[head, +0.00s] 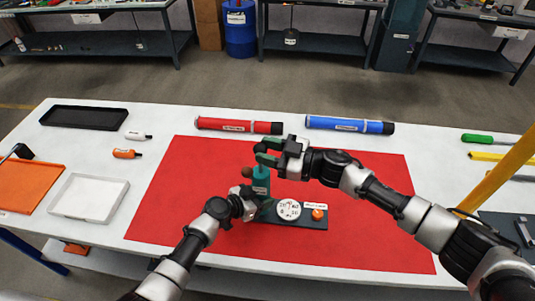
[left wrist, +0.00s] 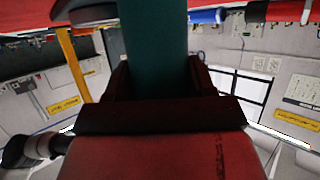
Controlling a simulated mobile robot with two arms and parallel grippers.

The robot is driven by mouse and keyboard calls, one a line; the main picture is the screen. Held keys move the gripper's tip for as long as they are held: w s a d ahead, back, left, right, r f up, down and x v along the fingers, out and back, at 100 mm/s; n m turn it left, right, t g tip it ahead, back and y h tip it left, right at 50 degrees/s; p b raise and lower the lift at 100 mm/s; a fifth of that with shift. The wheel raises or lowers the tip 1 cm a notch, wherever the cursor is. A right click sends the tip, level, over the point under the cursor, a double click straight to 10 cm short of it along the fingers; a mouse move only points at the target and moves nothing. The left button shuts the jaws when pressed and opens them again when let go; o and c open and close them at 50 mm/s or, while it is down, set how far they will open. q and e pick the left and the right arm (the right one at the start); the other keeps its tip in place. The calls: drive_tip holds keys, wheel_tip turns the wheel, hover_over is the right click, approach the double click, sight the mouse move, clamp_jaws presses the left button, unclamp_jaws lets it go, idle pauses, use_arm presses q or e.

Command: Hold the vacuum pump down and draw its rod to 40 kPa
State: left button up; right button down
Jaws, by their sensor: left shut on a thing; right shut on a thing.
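The vacuum pump stands on the red mat (head: 180,200). It has a teal upright cylinder (head: 261,182), a dark base (head: 268,215), a white round gauge (head: 289,209) and an orange knob (head: 318,214). My left gripper (head: 249,193) is shut on the teal cylinder; the left wrist view shows the cylinder (left wrist: 152,40) between its dark fingers (left wrist: 160,88). My right gripper (head: 265,152) is shut just above the cylinder, apparently on the rod's handle, which its fingers mostly hide. The gauge reading is too small to tell.
A red tube (head: 240,126) and a blue tube (head: 350,125) lie behind the mat. A black tray (head: 84,117), white tray (head: 90,198) and orange tray (head: 28,187) are at left. Green-handled (head: 477,138) and yellow tools lie at right. The mat's left part is clear.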

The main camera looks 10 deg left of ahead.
drive_tip(key=c, duration=0.7)
unclamp_jaws()
drive_tip(key=v, duration=1.2)
use_arm(q)
drive_tip(key=o, duration=1.1)
drive_tip(key=shift+s+a, duration=0.1)
